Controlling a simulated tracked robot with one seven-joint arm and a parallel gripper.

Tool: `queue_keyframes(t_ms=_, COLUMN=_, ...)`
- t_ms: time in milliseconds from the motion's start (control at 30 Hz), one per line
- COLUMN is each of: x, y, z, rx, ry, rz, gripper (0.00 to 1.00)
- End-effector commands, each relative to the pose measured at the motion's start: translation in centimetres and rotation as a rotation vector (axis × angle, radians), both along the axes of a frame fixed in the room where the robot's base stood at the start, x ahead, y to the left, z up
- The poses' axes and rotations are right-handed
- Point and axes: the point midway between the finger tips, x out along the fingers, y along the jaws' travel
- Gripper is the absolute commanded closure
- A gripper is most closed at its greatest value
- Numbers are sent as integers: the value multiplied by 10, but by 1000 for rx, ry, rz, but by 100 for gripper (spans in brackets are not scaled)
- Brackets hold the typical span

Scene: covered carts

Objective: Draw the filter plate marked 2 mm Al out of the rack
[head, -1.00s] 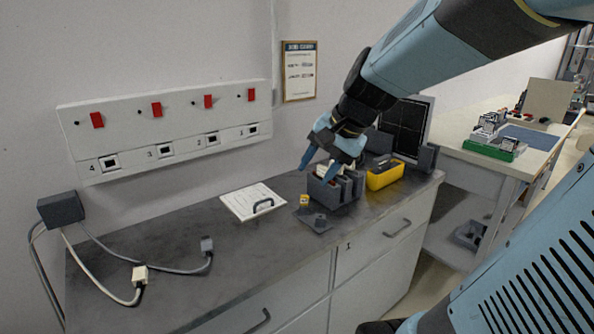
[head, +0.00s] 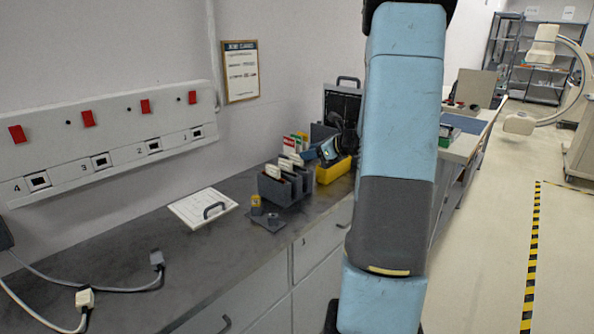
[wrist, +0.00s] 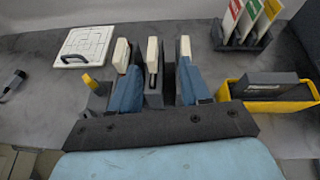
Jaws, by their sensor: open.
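The dark grey rack (head: 272,190) stands on the bench and holds upright plates with cream tops. In the wrist view three plates show: a left one (wrist: 121,55), a middle one (wrist: 153,57) and a right one (wrist: 185,47). Their markings are too small to read, so I cannot tell which is 2 mm Al. My gripper (wrist: 158,90) is open, its blue fingers on either side of the middle plate, with a gap. In the head view my gripper (head: 328,152) is at the rack's right side, partly hidden by my arm.
A yellow bin (head: 333,171) with a dark box is just right of the rack. A holder with coloured cards (wrist: 245,22) stands behind. A white panel with a handle (head: 190,207) and a yellow-topped item (head: 256,204) are to the left. Cables lie on the front bench.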

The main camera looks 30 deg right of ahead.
Motion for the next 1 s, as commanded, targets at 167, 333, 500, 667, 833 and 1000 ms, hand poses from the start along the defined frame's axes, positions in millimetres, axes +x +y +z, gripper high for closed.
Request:
queue_keyframes(t_ms=167, x=6, y=-31, z=-15, rx=84, ry=3, rz=-102, gripper=53)
queue_keyframes(t_ms=333, x=20, y=-30, z=-23, rx=100, ry=4, rz=-116, gripper=53)
queue_keyframes(t_ms=500, x=45, y=-21, z=-35, rx=98, ry=4, rz=-115, gripper=53)
queue_keyframes(t_ms=667, x=67, y=-13, z=-44, rx=97, ry=4, rz=-114, gripper=53)
queue_keyframes(t_ms=833, x=79, y=-9, z=-49, rx=96, ry=2, rz=-115, gripper=53)
queue_keyframes(t_ms=1000, x=84, y=-7, z=-52, rx=96, ry=3, rz=-115, gripper=53)
